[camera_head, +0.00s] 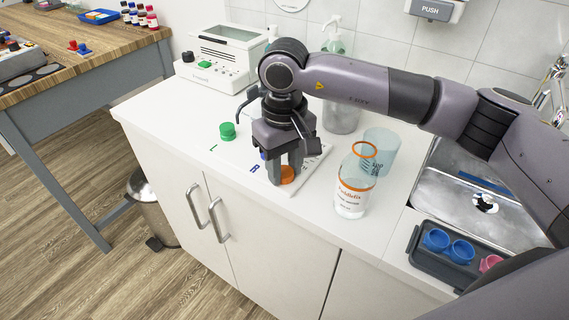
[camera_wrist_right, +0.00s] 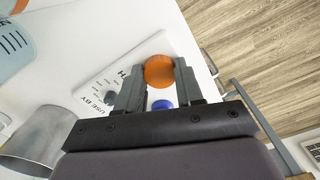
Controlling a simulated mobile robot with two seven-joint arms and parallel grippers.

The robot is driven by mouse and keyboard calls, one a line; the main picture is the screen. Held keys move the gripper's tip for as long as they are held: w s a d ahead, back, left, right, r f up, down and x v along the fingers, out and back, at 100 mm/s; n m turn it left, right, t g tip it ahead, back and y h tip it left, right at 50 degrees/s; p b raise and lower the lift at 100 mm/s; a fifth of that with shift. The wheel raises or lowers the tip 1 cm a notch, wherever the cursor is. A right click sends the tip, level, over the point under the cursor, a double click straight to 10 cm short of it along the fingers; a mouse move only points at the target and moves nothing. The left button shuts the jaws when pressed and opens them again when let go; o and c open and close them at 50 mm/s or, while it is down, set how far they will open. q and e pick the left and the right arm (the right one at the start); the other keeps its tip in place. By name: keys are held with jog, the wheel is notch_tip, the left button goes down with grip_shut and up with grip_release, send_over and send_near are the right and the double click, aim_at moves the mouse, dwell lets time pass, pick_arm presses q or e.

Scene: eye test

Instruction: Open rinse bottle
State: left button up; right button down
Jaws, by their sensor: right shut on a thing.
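The rinse bottle (camera_head: 352,198) is clear with orange print and stands upright on the white counter. Its open neck has an orange rim, and no cap is on it. My right gripper (camera_head: 284,177) is left of the bottle, pointing down, shut on an orange cap (camera_head: 288,174). The cap also shows between the fingertips in the right wrist view (camera_wrist_right: 158,71). It is low over the front of a white lettered mat (camera_head: 309,165); I cannot tell whether it touches. My left gripper is not in view.
A pale blue beaker (camera_head: 382,150) stands right behind the bottle, with a metal canister (camera_head: 341,119) farther back. A sink (camera_head: 470,190) and grey tray (camera_head: 425,260) are at right.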

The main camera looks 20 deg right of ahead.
aim_at(284, 172)
jog(key=c, duration=1.1)
grip_release()
jog(key=shift+f, duration=0.2)
jog(key=o, duration=0.4)
jog(key=shift+r, duration=0.1)
jog(key=shift+r, duration=0.1)
jog(key=shift+r, duration=0.2)
notch_tip(284, 172, up, 12)
jog(key=shift+f, duration=0.15)
